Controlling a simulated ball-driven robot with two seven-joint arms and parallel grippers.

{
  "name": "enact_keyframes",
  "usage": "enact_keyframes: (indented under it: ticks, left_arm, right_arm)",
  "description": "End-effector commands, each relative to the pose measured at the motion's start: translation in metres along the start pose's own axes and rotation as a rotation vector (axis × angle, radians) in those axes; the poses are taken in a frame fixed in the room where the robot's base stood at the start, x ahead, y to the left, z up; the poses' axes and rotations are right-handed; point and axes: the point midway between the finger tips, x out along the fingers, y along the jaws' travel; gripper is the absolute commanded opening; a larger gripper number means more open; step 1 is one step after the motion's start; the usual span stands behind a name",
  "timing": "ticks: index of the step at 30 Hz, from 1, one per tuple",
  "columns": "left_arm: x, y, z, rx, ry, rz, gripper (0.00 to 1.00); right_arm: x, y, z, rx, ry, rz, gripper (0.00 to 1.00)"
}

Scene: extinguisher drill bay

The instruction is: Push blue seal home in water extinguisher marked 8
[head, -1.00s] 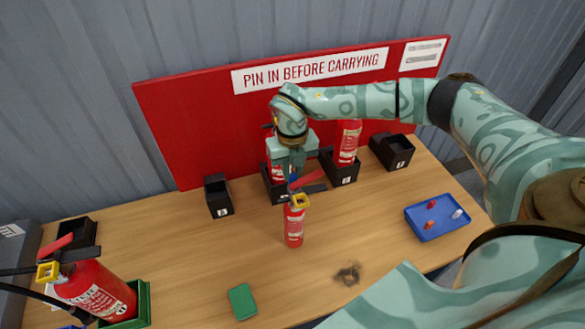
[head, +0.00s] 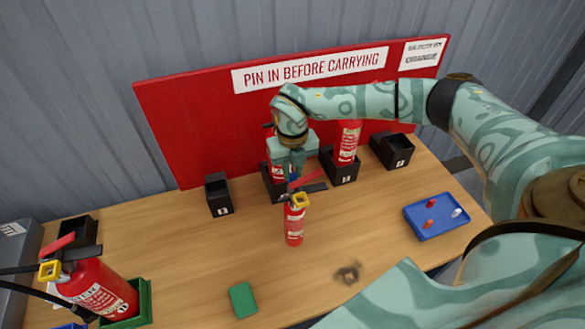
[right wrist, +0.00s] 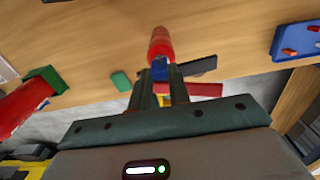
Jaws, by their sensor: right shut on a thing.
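A small red extinguisher (head: 294,226) stands upright in the middle of the table, with a yellow ring (head: 300,200), a red lever and a black lever at its top. I cannot read a number on it. My right gripper (head: 292,176) is directly above its head, pointing down, shut on the blue seal (head: 293,184). In the right wrist view the blue seal (right wrist: 160,68) sits between the fingertips (right wrist: 158,82), in line with the red body (right wrist: 160,44). I cannot tell whether the seal touches the extinguisher or how deep it sits. My left gripper is not in view.
Black holders stand along the red board (head: 230,130); one holds a red extinguisher (head: 347,142), another is partly hidden behind my gripper. A blue tray (head: 425,233) with small pieces is at right. A green block (head: 242,299) lies in front.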

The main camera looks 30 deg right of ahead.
Motion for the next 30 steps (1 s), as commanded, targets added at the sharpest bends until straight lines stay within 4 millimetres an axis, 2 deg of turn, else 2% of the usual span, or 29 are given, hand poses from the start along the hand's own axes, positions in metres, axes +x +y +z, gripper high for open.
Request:
enact_keyframes:
  ticks: [7, 8, 9, 10, 11, 19, 22, 26, 30]
  left_arm:
    - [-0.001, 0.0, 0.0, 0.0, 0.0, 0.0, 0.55]
    - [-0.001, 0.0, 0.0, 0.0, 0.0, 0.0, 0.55]
    - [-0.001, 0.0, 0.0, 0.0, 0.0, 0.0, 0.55]
    - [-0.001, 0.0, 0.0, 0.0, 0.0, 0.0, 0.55]
    - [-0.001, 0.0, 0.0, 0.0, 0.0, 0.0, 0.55]
    - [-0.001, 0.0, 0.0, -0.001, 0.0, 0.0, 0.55]
    - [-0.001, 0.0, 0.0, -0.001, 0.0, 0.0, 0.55]
    - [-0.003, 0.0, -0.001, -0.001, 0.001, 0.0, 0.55]
    - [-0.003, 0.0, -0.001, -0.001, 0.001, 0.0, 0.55]
  right_arm:
    - [0.0, 0.0, 0.0, 0.0, 0.0, 0.0, 0.0]
    - [0.0, 0.0, 0.0, 0.0, 0.0, 0.0, 0.21]
    - [0.0, 0.0, 0.0, 0.0, 0.0, 0.0, 0.32]
    - [0.0, 0.0, 0.0, 0.0, 0.0, 0.0, 0.41]
    - [0.0, 0.0, 0.0, 0.0, 0.0, 0.0, 0.44]
    - [-0.001, 0.0, 0.0, 0.0, -0.001, 0.0, 0.44]
    - [-0.009, 0.0, 0.001, 0.0, -0.002, 0.001, 0.44]
    - [-0.033, 0.0, 0.001, 0.0, -0.005, 0.001, 0.44]
    - [-0.071, 0.0, 0.001, 0.0, -0.005, 0.002, 0.44]
